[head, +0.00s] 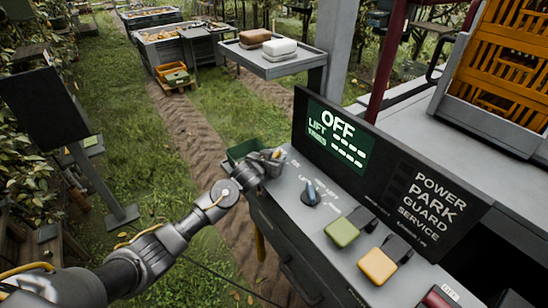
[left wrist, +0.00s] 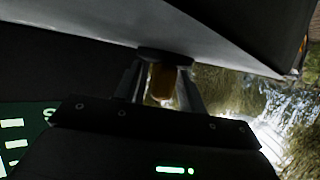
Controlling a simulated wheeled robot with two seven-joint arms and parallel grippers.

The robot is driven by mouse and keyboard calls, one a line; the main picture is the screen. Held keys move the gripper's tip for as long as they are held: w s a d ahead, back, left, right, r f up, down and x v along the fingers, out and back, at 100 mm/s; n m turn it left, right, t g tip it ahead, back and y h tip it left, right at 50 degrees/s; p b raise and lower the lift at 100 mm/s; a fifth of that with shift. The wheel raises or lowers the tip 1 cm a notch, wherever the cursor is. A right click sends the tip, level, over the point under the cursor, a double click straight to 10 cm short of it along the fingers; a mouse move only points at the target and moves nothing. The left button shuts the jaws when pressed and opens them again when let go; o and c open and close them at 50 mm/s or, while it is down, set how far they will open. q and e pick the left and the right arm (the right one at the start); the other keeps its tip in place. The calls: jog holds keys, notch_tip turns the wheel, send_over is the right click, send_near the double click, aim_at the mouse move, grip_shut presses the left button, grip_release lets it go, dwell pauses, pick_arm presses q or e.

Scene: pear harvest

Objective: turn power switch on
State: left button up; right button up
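The grey control console (head: 318,224) runs from the middle to the lower right in the head view. Its display (head: 338,135) reads OFF and LIFT with dashes. My left gripper (head: 274,158) is at the console's left end, over a small amber knob there, which I take to be the power switch. In the left wrist view the amber knob (left wrist: 161,82) stands between my two fingers, against a dark round base (left wrist: 165,56). Whether the fingers press on it or just flank it cannot be told. The gripper hides most of the knob in the head view. My right gripper is not in view.
A dark panel (head: 428,205) lists POWER, PARK, GUARD, SERVICE. A dark screen on a post (head: 45,107) stands left. Grass lies open between.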

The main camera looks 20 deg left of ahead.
pick_arm(q)
grip_shut()
